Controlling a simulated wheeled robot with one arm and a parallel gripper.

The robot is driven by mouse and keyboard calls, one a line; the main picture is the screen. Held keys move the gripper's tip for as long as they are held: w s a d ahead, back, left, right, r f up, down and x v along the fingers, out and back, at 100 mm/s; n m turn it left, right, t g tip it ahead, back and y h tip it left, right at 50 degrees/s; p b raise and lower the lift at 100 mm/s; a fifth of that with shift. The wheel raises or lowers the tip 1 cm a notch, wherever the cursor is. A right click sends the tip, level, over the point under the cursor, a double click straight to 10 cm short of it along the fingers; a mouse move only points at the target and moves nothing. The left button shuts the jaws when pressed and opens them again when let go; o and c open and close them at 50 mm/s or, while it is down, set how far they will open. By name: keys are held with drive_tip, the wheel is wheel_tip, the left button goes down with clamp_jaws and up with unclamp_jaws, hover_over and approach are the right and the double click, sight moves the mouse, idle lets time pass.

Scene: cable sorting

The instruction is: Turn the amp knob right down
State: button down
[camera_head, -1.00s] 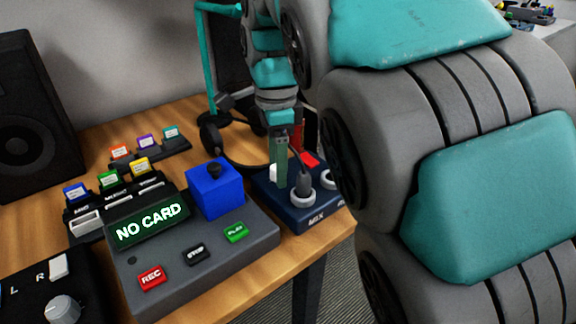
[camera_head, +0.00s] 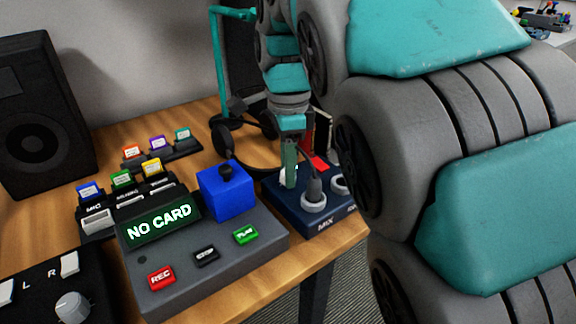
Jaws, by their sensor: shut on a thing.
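My gripper (camera_head: 290,168) points down over the back left of the dark blue box (camera_head: 294,206) marked MIX. It is shut, with a small white piece (camera_head: 283,172) at its fingertips. The fingers hide most of this piece, and I cannot tell whether it is a knob. A black plug (camera_head: 314,187) stands upright in a white ring on the box, just right of the fingers. A pale round knob (camera_head: 72,306) sits on a black box (camera_head: 30,294) marked L and R at the lower left. No label reading amp is visible.
A grey recorder (camera_head: 214,274) showing NO CARD, with a blue block (camera_head: 226,194) on it, stands left of the MIX box. Coloured cards sit in holders behind it. A black speaker (camera_head: 38,115) stands far left. My arm covers the right side.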

drive_tip(key=shift+n, duration=0.3)
drive_tip(key=n+b, duration=0.1)
drive_tip(key=n, duration=0.4)
drive_tip(key=n+b, duration=0.1)
drive_tip(key=n, duration=0.4)
drive_tip(key=shift+n, duration=0.4)
drive_tip(key=n+b, duration=0.1)
drive_tip(key=n, duration=1)
drive_tip(key=shift+n, duration=0.3)
drive_tip(key=c, duration=0.5)
unclamp_jaws()
drive_tip(key=shift+c, duration=0.2)
